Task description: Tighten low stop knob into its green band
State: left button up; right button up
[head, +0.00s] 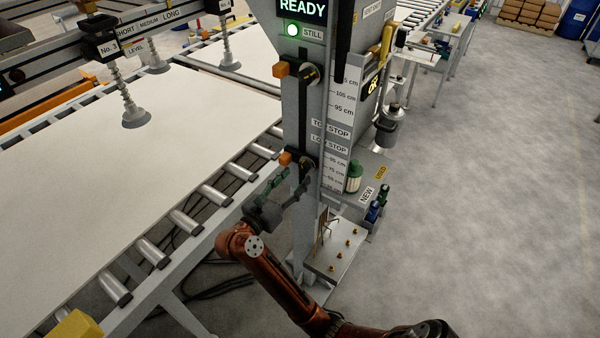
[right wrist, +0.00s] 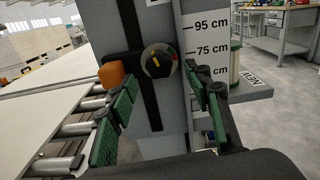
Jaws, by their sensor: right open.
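The low stop knob (right wrist: 158,61) is a round dark knob with a yellow pointer mark, on the grey post below the LOW STOP label. In the head view the knob (head: 307,161) is small. Red and green show at the knob's right rim in the right wrist view; the pointer's place against the green band is too small to tell. An orange block (right wrist: 111,75) sits left of the knob. My right gripper (head: 286,184) is open, with green-padded fingers on either side of the knob in the wrist view, apparently short of it and not touching. My left gripper is not in view.
A similar upper knob (head: 309,73) and orange block are higher on the post (right wrist: 152,115). A roller conveyor (head: 215,195) with a large pale board (head: 90,170) is on the left. A shelf with a green-white bottle (head: 353,178) stands right. The floor on the right is clear.

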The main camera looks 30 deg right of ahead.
aim_at(302, 170)
jog(key=x, duration=0.3)
jog(key=shift+d, duration=0.1)
jog(key=shift+w+d, duration=0.15)
jog(key=shift+d, duration=0.1)
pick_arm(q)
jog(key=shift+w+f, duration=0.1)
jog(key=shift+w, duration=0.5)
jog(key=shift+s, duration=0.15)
pick_arm(e)
jog(key=shift+c, duration=0.5)
jog(key=shift+c, duration=0.8)
jog(key=c, duration=0.9)
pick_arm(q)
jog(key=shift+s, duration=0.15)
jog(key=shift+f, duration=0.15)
